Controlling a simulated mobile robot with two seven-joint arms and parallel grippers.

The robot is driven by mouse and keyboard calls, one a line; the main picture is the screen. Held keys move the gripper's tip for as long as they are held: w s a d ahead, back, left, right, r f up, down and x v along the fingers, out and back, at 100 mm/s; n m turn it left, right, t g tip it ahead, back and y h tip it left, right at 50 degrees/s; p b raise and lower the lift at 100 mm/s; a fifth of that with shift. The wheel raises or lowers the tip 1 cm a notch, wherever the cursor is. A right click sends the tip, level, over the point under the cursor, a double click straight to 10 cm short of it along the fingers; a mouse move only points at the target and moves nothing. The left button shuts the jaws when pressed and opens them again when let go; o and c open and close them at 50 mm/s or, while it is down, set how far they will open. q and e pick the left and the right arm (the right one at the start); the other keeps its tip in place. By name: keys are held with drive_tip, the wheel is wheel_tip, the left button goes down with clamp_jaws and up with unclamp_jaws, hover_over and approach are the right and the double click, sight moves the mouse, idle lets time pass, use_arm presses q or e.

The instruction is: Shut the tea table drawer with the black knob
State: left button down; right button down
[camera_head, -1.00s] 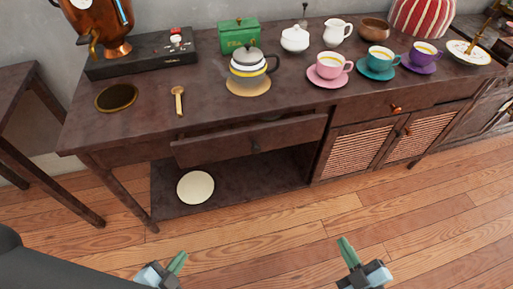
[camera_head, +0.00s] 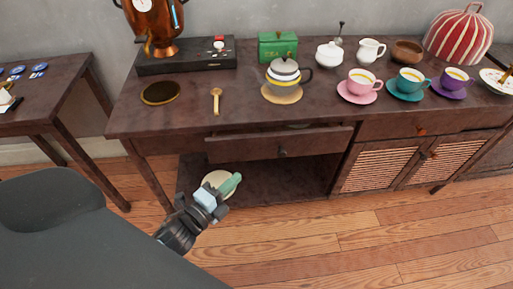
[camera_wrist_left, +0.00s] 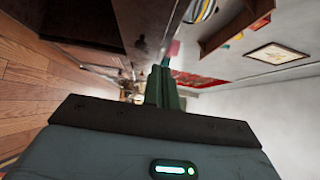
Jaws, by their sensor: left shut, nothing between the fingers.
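The tea table (camera_head: 255,118) is dark brown wood. Its drawer (camera_head: 240,150) with the black knob (camera_head: 282,152) stands partly pulled out, with a gap showing behind the top of its front. My left gripper (camera_head: 230,184) is shut and empty. In the head view it appears below and left of the knob, over the pale plate on the lower shelf, and apart from the drawer front. Its green fingers are together in the left wrist view (camera_wrist_left: 162,87). My right gripper is out of view.
A teapot (camera_head: 283,76) stands on a round mat above the drawer. Cups, a green tea box (camera_head: 278,46) and a copper urn (camera_head: 156,25) stand on the tabletop. The pale plate (camera_head: 213,179) is partly hidden by my gripper. The wooden floor in front is clear.

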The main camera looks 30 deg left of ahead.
use_arm(q)
approach(263, 139)
drive_tip(key=w+d, duration=0.2)
drive_tip(key=d, duration=0.1)
drive_tip(key=w, duration=0.1)
drive_tip(key=w+a, duration=0.1)
drive_tip(key=shift+w+a+f, duration=0.1)
drive_tip(key=shift+w, duration=0.3)
drive_tip(key=shift+w+a, duration=0.35)
drive_tip(key=shift+w, duration=0.15)
